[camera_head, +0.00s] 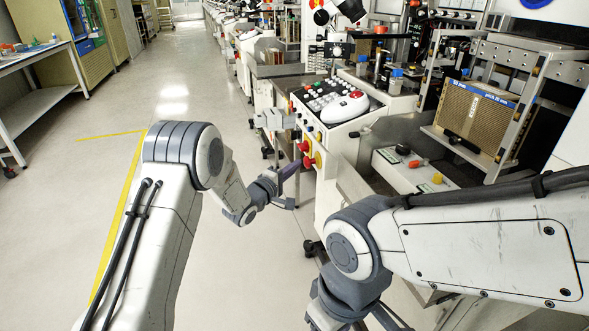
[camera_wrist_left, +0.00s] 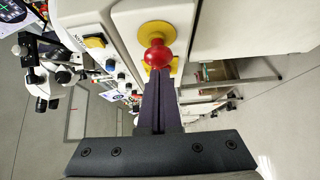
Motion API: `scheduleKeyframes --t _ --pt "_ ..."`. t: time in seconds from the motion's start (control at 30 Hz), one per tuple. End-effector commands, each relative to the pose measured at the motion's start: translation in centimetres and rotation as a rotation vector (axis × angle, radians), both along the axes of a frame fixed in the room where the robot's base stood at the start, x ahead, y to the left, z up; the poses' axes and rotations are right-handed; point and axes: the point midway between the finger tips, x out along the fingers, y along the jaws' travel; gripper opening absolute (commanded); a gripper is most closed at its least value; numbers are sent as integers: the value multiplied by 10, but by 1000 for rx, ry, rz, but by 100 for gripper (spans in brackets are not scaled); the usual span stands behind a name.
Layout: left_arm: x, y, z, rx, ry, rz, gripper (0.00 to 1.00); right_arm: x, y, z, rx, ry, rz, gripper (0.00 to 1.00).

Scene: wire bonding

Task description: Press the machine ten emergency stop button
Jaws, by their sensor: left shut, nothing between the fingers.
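The red emergency stop button (camera_wrist_left: 158,54) is a round knob on a yellow base (camera_wrist_left: 156,31), on the machine's pale front panel. In the left wrist view the shut, dark purple fingers of my left gripper (camera_wrist_left: 160,76) point at the button, their tips at its lower edge. I cannot tell whether they touch it. In the head view my left gripper (camera_head: 297,166) is beside the panel, just left of the red button (camera_head: 308,161). Nothing is between its fingers. My right arm enters from the right; its gripper is not visible.
The machine's sloped console (camera_head: 336,103) carries several small buttons and a white mouse-like device (camera_head: 345,107). Another red knob (camera_head: 304,146) is just above the stop button. More machines line the aisle behind. The floor (camera_head: 170,65) to the left is open, with a white table (camera_head: 30,62) farther left.

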Motion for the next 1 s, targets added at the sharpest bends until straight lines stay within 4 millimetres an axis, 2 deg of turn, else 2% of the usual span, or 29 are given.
scheduleKeyframes --t 0.4,0.6,1.0 --pt "1 -4 0 0 0 0 0 0 0 0 0 0 0 50" --pt "6 -22 1 -1 -1 -2 0 0 0 4 0 0 0 50" --pt "5 -20 1 0 -1 -5 0 0 0 5 0 0 0 50"
